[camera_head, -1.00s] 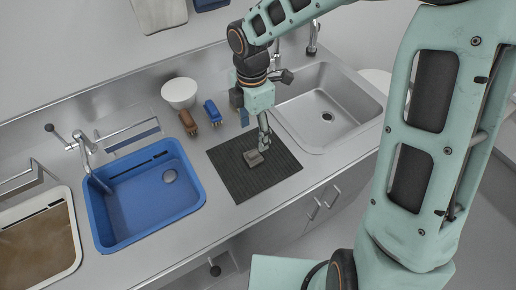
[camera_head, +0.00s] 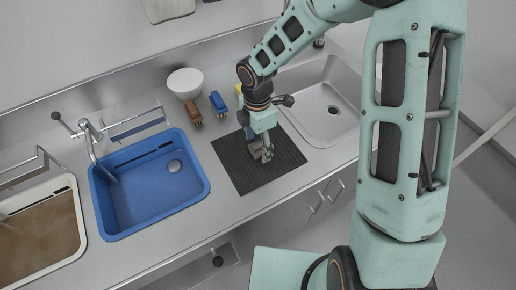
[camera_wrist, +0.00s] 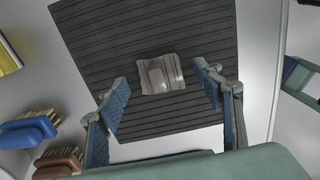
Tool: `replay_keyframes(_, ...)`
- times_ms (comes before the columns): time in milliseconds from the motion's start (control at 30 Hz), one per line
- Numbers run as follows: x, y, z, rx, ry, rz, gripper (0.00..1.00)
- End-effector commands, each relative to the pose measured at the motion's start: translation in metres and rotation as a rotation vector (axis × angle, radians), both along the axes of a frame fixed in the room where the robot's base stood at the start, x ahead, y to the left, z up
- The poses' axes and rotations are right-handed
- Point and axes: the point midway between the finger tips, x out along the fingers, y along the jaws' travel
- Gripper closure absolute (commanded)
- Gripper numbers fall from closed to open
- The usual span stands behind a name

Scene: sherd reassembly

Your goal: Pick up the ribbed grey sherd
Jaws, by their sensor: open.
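The ribbed grey sherd (camera_wrist: 162,75) lies on the dark ribbed mat (camera_wrist: 90,30) in the wrist view. My gripper (camera_wrist: 161,82) is open, with its blue-padded fingers apart on either side of the sherd's near part. The fingers do not visibly touch it. In the head view my gripper (camera_head: 264,154) points down over the mat (camera_head: 285,160), and it largely hides the sherd there. I cannot tell the exact height of the fingertips above the mat.
A blue basin (camera_head: 143,200) is left of the mat, and an empty steel sink (camera_head: 322,118) is to the right. A white bowl (camera_head: 185,80), a brown brush (camera_head: 194,113) and a blue brush (camera_head: 217,102) stand behind. A tray with brown contents (camera_head: 82,243) is far left.

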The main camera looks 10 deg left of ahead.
Motion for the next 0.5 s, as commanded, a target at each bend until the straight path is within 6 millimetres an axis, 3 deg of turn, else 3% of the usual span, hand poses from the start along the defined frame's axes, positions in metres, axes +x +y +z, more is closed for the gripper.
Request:
replay_keyframes(67, 0.0, 0.0, 0.0002, 0.0, 0.0, 0.0, 0.41)
replay_keyframes(400, 0.0, 0.0, 0.0005, 0.0, 0.0, 0.0, 0.79)
replay_keyframes(500, 0.0001, 0.0001, 0.0007, 0.0, 0.0, 0.0, 0.85)
